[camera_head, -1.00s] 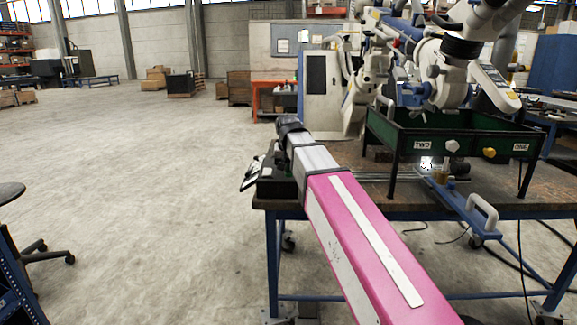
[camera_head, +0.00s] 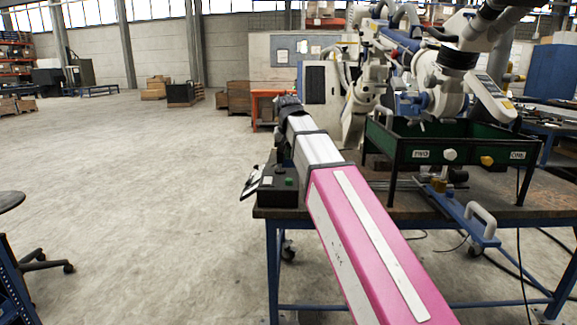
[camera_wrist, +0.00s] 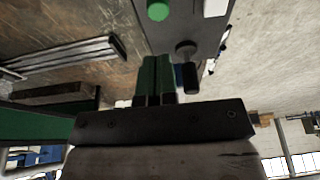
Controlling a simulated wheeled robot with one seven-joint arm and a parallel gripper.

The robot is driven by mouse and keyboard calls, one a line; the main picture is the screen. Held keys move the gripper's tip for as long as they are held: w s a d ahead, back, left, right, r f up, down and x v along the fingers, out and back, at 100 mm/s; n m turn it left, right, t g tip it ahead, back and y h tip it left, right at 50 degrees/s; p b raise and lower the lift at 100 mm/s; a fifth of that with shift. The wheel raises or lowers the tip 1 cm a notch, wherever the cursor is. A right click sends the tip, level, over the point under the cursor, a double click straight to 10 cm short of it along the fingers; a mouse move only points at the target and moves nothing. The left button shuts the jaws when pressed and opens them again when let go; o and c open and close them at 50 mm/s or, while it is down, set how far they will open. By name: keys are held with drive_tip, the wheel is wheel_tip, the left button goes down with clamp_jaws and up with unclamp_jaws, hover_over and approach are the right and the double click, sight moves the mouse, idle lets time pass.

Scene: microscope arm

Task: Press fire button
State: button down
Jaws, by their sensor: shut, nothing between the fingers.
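A dark control box (camera_head: 277,197) sits at the left corner of the table. It carries a green button (camera_head: 289,182) and a black knob. In the wrist view, the green button (camera_wrist: 158,10) is at the top and the black knob (camera_wrist: 186,50) is below it, right of the fingertips. No label reading "fire" is legible. My gripper (camera_wrist: 158,62) is shut and empty, its fingers pointing toward the box. It appears close to the knob, but I cannot tell whether they touch. In the head view the fingers are hidden behind my arm.
A green tray (camera_head: 445,150) labelled TWO and ONE stands on the table (camera_head: 345,212), with white and yellow knobs on its front. White robot arms stand behind it. Metal bars (camera_wrist: 75,60) lie left of the fingers in the wrist view. Open floor lies to the left.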

drive_tip(key=shift+v, duration=1.95)
